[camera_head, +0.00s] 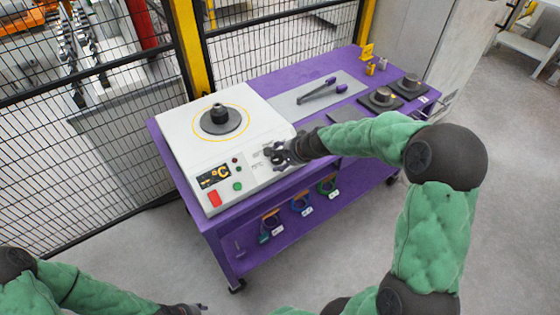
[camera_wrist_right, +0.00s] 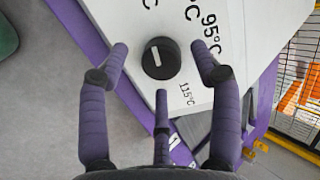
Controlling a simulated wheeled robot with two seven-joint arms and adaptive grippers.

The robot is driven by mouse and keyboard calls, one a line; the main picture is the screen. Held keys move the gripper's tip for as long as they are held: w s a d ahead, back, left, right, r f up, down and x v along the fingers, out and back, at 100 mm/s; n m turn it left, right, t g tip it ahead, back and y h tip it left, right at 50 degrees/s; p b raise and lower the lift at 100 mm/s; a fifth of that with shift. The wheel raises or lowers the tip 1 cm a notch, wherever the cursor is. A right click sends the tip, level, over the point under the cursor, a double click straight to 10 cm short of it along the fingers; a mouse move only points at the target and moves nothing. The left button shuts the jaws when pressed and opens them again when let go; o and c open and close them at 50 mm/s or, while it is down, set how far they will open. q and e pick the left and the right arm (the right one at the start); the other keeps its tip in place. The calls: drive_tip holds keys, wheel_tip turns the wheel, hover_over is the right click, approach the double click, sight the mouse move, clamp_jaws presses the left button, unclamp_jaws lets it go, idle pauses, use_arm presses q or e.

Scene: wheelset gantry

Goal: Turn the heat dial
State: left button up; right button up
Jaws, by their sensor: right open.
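The heat dial (camera_wrist_right: 161,58) is a round black knob with a white mark, on the white front of the heater (camera_head: 181,130). In the right wrist view its mark points up the picture; printed temperatures, including 95°C and 115°C, surround it. My right gripper (camera_head: 275,153) is open at the panel. Its purple fingers (camera_wrist_right: 159,62) stand on both sides of the dial and below it, with visible gaps. In the head view the gripper hides the dial. My left gripper (camera_head: 188,309) is at the bottom edge, partly cut off, far from the heater.
The heater stands on a purple table (camera_head: 262,92). Its panel has a display (camera_head: 213,174), a red switch (camera_head: 214,198) and a green button (camera_head: 237,186). Black tongs (camera_head: 318,91) and dark metal parts (camera_head: 383,97) lie to the right. A mesh fence (camera_head: 140,100) stands behind.

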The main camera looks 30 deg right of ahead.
drive_tip(key=shift+w+a+f, duration=0.1)
drive_tip(key=shift+w+f, duration=0.3)
drive_tip(key=shift+f, duration=0.1)
drive_tip(key=c, duration=1.1)
